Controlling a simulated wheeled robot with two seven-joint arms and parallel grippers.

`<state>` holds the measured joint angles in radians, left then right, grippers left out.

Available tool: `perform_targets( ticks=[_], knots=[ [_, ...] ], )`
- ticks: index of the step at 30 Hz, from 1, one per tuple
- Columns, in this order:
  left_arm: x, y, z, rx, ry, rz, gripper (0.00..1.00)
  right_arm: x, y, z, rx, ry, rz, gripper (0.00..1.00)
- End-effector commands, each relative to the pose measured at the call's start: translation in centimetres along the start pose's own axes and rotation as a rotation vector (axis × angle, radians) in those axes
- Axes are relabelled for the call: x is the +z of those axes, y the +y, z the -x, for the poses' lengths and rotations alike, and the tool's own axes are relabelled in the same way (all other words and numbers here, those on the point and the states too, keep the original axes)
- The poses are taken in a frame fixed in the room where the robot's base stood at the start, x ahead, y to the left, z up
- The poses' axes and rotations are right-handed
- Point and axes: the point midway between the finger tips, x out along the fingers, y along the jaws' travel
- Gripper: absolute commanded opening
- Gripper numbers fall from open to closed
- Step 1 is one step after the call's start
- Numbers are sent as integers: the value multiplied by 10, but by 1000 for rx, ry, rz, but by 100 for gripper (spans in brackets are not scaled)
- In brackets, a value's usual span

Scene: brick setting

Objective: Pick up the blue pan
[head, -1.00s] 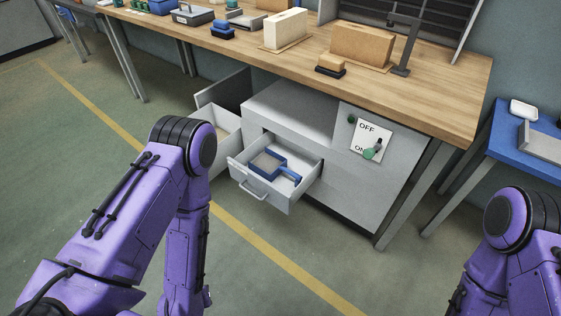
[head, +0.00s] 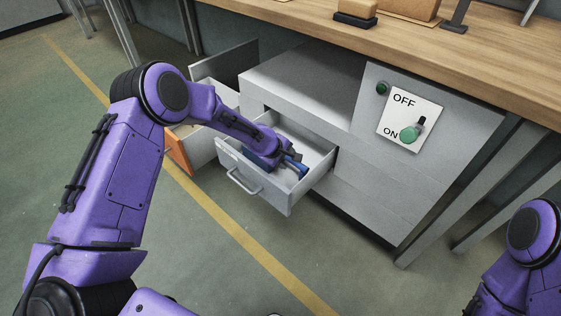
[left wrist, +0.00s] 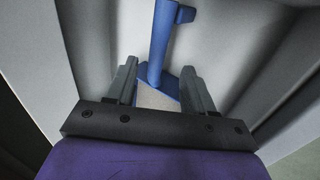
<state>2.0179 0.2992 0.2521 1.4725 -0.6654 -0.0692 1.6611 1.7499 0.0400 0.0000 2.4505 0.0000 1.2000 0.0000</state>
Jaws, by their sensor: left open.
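The blue pan (head: 256,161) lies in the open grey drawer (head: 284,203), largely hidden by my left arm and gripper in the head view. In the left wrist view its blue handle (left wrist: 161,45) runs up from the pan's corner, where a pale inner surface shows. My left gripper (left wrist: 159,68) is open and reaches down into the drawer, also seen in the head view (head: 294,160). Its two fingers stand on either side of the handle's lower end, with a gap on both sides. Only part of my right arm shows at lower right; its gripper is out of view.
The drawer's walls stand close around my left gripper. Another open drawer with an orange front (head: 179,152) is to the left. The grey cabinet (head: 300,85) carries an ON/OFF panel (head: 408,118) at right. A wooden workbench (head: 480,50) overhangs behind. The floor in front is clear.

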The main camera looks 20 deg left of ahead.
Motion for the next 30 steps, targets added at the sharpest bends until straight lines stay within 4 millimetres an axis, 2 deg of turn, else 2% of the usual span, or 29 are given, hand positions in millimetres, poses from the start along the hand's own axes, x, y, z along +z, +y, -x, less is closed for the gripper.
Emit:
perform_targets(
  ticks=[5, 9, 12, 20, 24, 25, 30],
  knots=[
    [2, -1, -24, -1, -1, 1, 53, 4, -1, -10, 0, 0, 0, 0],
    [9, 2, -52, 0, -1, 1, 53, 9, -2, -22, 0, 0, 0, 0],
    [8, 3, -64, 0, -1, 1, 53, 10, -2, -26, 0, 0, 0, 0],
    [9, 6, -66, 1, -2, -1, 53, 10, -2, -25, 0, 0, 0, 0],
    [10, 6, -66, 0, -2, -2, 7, 10, -2, -25, 0, 0, 0, 0],
    [10, 6, -66, 0, -2, -2, 0, 10, -2, -25, 0, 0, 0, 0],
    [10, 6, -66, 0, -2, -2, 0, 10, -2, -25, 0, 0, 0, 0]
  ],
)
